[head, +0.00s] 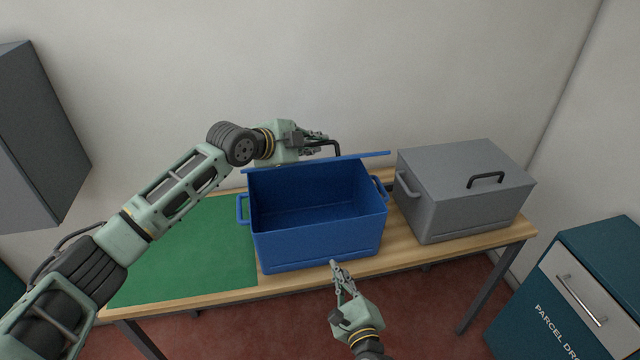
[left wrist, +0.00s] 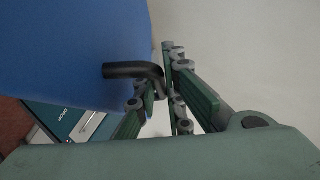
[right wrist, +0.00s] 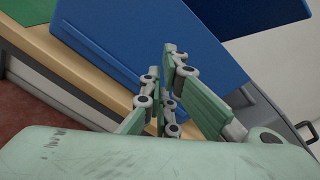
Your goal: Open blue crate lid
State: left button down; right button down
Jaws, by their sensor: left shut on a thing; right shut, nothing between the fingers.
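The blue crate (head: 318,240) stands on the wooden table with its inside open to view; it looks empty. Its blue lid (head: 370,155) is raised along the back edge and shows nearly edge-on; its flat face fills the upper left of the left wrist view (left wrist: 75,45). My left gripper (head: 322,146) is behind the raised lid, shut on the lid's black handle (left wrist: 130,70). My right gripper (head: 340,272) is shut and empty in front of the crate's front wall, low near the table's front edge. The crate's front wall also shows in the right wrist view (right wrist: 130,40).
A grey crate (head: 450,205) with a closed lid and black handle stands just right of the blue crate. A green mat (head: 185,255) lies clear on the left. A teal parcel drop cabinet (head: 560,300) is at the right, a grey cabinet (head: 40,130) at the left.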

notch_tip(320, 180, up, 12)
jog(key=w+a+m+t, duration=0.3)
jog(key=m, duration=0.4)
jog(key=w+a+r, duration=0.3)
jog(key=w+r, duration=0.2)
jog(key=w, duration=0.5)
jog(key=shift+w, duration=0.4)
jog(key=shift+r, duration=0.1)
pick_arm(q)
jog(key=shift+d+f, duration=0.1)
jog(key=shift+f, duration=0.1)
pick_arm(e)
jog(key=shift+w+a+r, duration=0.1)
jog(key=shift+w+r, duration=0.25)
jog(key=shift+r, duration=0.4)
pick_arm(q)
jog(key=c, duration=2.1)
grip_release()
jog(key=shift+s, duration=0.1)
pick_arm(e)
jog(key=shift+a+r, duration=0.15)
